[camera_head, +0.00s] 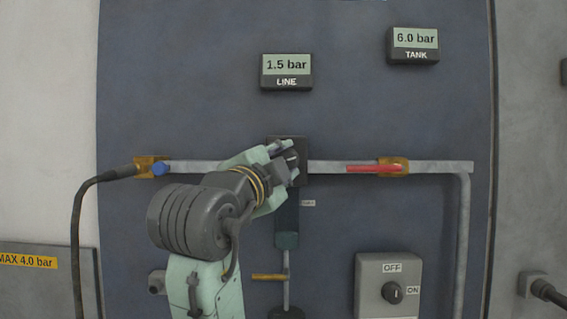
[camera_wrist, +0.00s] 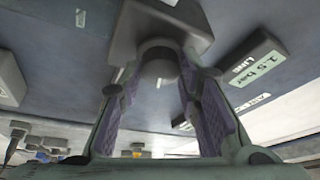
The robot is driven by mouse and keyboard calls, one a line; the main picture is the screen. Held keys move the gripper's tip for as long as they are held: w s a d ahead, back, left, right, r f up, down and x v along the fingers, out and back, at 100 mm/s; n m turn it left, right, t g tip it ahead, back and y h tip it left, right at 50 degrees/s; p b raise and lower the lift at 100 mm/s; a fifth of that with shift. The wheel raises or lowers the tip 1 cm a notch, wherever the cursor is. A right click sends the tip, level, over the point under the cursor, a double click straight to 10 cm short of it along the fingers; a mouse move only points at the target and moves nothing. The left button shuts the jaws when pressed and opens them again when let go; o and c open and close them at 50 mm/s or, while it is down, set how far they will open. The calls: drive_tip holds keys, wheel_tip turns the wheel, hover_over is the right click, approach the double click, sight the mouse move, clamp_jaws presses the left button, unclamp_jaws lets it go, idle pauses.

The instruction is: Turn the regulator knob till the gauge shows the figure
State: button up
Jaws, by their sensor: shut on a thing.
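My gripper (camera_head: 290,158) is at the regulator (camera_head: 293,143), a dark block on the pipe in the middle of the panel. In the wrist view my gripper's two fingers (camera_wrist: 160,85) stand on either side of the round grey regulator knob (camera_wrist: 159,58) and are shut on it. The knob is hidden behind my gripper in the head view. The LINE gauge (camera_head: 287,66) above it reads 1.5 bar; it also shows tilted in the wrist view (camera_wrist: 256,68). The TANK gauge (camera_head: 414,40) at the upper right reads 6.0 bar.
A blue-ended valve (camera_head: 158,168) with a black hose is left on the pipe, a red lever (camera_head: 375,168) right. A yellow label (camera_head: 28,261) reads MAX 4.0 bar.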

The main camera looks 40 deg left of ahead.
drive_tip(key=shift+r+m+g+h+p, duration=0.1)
drive_tip(key=shift+m+g+h+p, duration=0.3)
drive_tip(key=shift+m, duration=1.25)
drive_tip(key=shift+r+m+g+h+p, duration=0.15)
drive_tip(key=shift+m+g+p, duration=0.45)
drive_tip(key=shift+m, duration=1)
drive_tip(key=shift+r+m+g+h+p, duration=0.1)
drive_tip(key=shift+m+g+h+p, duration=0.4)
drive_tip(key=shift+m, duration=1.15)
drive_tip(key=shift+g+y, duration=0.25)
drive_tip(key=shift+g, duration=0.05)
drive_tip(key=o, duration=1.1)
drive_tip(key=shift+o, duration=0.2)
drive_tip(key=v, duration=1.2)
